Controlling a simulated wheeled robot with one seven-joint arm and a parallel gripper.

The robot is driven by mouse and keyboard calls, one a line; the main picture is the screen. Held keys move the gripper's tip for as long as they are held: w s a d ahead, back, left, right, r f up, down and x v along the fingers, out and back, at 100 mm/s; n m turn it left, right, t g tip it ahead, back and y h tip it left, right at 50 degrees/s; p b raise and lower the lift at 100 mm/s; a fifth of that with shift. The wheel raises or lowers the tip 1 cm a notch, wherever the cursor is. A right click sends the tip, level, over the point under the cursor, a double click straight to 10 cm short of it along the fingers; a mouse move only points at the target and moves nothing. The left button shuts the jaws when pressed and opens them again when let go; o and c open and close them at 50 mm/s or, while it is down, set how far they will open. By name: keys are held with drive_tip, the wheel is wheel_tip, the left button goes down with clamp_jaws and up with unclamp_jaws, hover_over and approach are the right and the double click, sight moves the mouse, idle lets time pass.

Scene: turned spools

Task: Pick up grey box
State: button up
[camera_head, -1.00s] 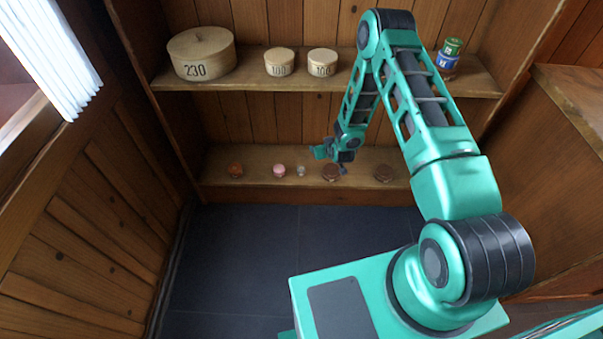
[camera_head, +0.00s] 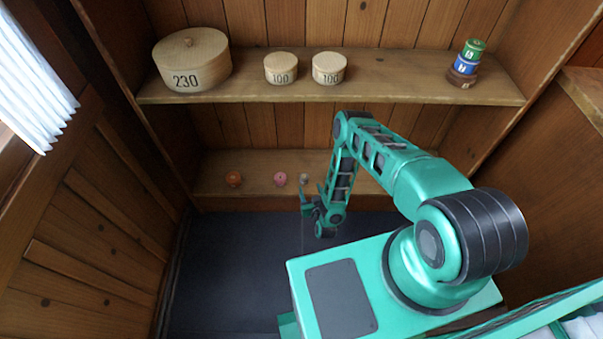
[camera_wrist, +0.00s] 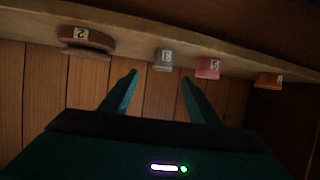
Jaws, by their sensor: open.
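The grey box looks like a small grey round piece (camera_head: 304,178) on the lower shelf, just beyond my gripper (camera_head: 311,191) in the head view. In the wrist view, which is upside down, the grey piece (camera_wrist: 163,60) bears a label that seems to read 3. It lies ahead of my gripper (camera_wrist: 159,76), roughly between the two fingertips. The fingers are open with nothing between them. A gap seems to remain between the tips and the piece.
On the lower shelf (camera_head: 235,187) a pink piece (camera_head: 280,179) and an orange one (camera_head: 234,179) stand left of the grey one. A brown spool (camera_wrist: 86,42) stands on its other side. The upper shelf (camera_head: 380,92) holds round boxes and a coloured stack (camera_head: 463,68).

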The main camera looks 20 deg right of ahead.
sight(305, 181)
drive_tip(key=x, duration=0.5)
drive_tip(key=shift+w+a+f, duration=0.15)
drive_tip(key=shift+w+a, duration=0.1)
drive_tip(key=shift+w, duration=0.15)
drive_tip(key=shift+x, duration=2.65)
drive_tip(key=shift+f, duration=0.15)
drive_tip(key=c, duration=1.1)
